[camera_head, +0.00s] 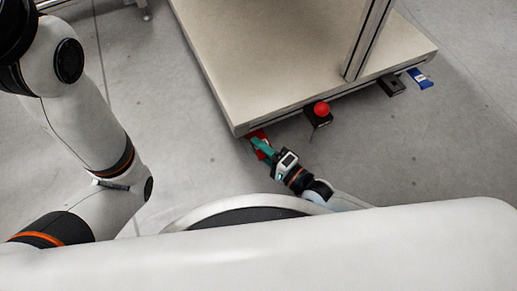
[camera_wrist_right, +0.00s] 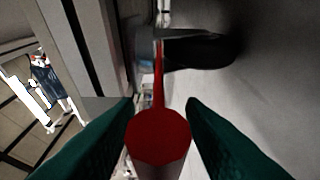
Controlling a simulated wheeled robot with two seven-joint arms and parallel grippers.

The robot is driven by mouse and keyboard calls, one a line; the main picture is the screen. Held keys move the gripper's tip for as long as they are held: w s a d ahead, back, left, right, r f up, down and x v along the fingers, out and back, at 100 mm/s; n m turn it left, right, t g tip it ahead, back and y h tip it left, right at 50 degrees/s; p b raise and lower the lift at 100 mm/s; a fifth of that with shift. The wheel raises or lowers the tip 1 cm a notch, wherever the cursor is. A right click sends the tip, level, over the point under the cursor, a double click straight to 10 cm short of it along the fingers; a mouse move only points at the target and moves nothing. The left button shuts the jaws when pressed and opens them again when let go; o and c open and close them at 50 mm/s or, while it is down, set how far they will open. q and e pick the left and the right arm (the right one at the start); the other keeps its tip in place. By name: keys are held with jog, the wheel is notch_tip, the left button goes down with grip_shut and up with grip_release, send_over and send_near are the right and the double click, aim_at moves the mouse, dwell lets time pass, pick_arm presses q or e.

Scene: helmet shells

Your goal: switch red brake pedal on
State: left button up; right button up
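The red brake pedal (camera_head: 255,135) sits low at the table's near left corner, partly hidden by my right gripper (camera_head: 262,146). In the right wrist view, a red part with a round end (camera_wrist_right: 158,137) and a thin bar running up lies between the green fingers of my right gripper (camera_wrist_right: 159,103). The fingers stand apart on either side of it; I cannot tell whether they touch it. My left arm comes in from the left of the head view, but its gripper is out of view.
A table with a beige top (camera_head: 270,60) stands ahead, with a metal post (camera_head: 368,40) on it. Along its near edge are a black box with a red ball knob (camera_head: 321,109), a black pedal (camera_head: 391,85) and a blue pedal (camera_head: 420,78). The grey floor (camera_head: 420,150) in front is clear.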

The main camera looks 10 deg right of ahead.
jog(key=shift+w+a, duration=0.2)
jog(key=shift+w, duration=0.1)
grip_shut()
jog(key=shift+f, duration=0.1)
jog(key=shift+f+n+t+y, duration=0.6)
jog(key=shift+t+y, duration=0.3)
jog(key=shift+t, duration=0.1)
grip_release()
